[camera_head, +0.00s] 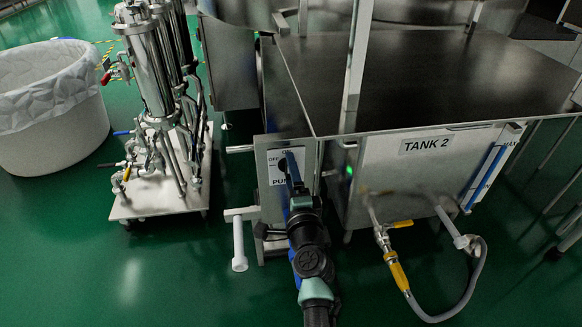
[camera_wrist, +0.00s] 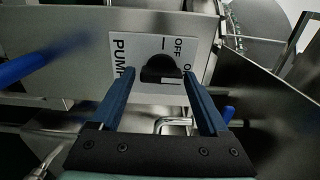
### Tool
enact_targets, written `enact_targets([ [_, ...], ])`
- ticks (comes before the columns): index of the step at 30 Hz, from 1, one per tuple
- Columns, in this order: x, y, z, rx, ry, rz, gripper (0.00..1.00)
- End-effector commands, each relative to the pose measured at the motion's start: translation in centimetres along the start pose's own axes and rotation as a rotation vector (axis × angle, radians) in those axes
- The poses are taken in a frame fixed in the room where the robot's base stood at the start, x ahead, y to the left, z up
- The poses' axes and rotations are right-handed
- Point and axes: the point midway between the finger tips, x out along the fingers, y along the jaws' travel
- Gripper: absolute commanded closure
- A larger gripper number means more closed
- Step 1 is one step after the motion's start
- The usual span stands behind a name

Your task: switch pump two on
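A dark rotary knob (camera_wrist: 161,66) sits on a white label plate (camera_wrist: 128,47) with the words PUMP, OFF and ON. In the head view, the same label (camera_head: 273,168) is on the front of a steel box left of TANK 2, partly covered by my gripper. My gripper (camera_wrist: 156,76) is open, its two blue fingers pointing at the panel, one on each side of the knob. It also shows in the head view (camera_head: 292,158). I cannot tell whether the fingers touch the knob. The pump's number and the knob's exact setting are not clear.
A steel tank marked TANK 2 (camera_head: 425,165) stands right of the panel, with a yellow-handled valve (camera_head: 397,270) and a grey hose (camera_head: 470,290). A wheeled filter cart (camera_head: 160,195) and a white lined bin (camera_head: 50,110) stand to the left. Green floor is open in front.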

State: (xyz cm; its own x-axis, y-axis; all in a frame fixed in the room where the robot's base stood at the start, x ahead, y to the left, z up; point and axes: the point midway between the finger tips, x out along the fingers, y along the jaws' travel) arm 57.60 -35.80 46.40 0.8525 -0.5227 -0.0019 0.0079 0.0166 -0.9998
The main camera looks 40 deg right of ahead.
Motion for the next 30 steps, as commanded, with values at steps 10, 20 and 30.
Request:
enact_targets([
  [10,0.0,-0.1,0.0,-0.003,0.0,-0.002,0.07],
  [20,-3.2,-0.2,0.1,-0.004,-0.002,0.002,0.07],
  [30,-9.2,-0.1,0.1,-0.004,-0.002,0.002,0.07],
])
